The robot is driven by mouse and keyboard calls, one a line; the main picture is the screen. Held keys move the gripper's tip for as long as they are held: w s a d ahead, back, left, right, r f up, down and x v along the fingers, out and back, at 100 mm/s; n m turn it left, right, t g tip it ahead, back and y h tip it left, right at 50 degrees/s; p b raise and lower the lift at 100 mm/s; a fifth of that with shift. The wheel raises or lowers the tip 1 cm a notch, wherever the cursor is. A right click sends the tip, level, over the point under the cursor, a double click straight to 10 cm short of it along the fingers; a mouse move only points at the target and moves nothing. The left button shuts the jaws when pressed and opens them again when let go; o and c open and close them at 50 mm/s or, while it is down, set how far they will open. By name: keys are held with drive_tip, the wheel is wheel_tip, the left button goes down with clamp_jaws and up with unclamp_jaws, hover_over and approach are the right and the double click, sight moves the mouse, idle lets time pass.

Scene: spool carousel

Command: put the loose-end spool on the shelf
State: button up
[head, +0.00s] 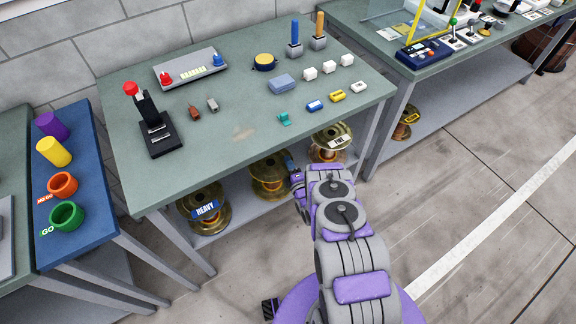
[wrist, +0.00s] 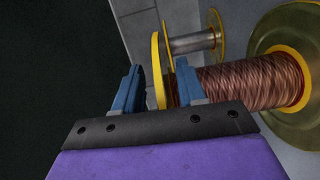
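Spools stand on the lower shelf (head: 243,214) under the middle table. One is labelled HEAVY (head: 204,209), a middle spool (head: 270,175) is partly covered by my gripper, and a right spool (head: 330,143) has a white label. My gripper (head: 297,181) is low at the shelf's front edge, beside the middle spool. In the wrist view its blue fingers (wrist: 158,88) are apart. A copper-wound spool (wrist: 250,86) lies beyond and right of them, its yellow flange edge showing between the fingers. I cannot tell whether they touch it. No loose wire end is clear.
A thinner, silver-wound spool (wrist: 193,42) is behind the copper one. The table top (head: 230,142) above holds a joystick (head: 153,125), a grey panel (head: 190,68) and small blocks. Table legs flank the shelf. Another spool (head: 405,124) sits under the right table.

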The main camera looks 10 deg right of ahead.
drive_tip(key=s+d, duration=0.2)
drive_tip(key=s, duration=1)
drive_tip(key=shift+f, duration=0.15)
idle(0.6)
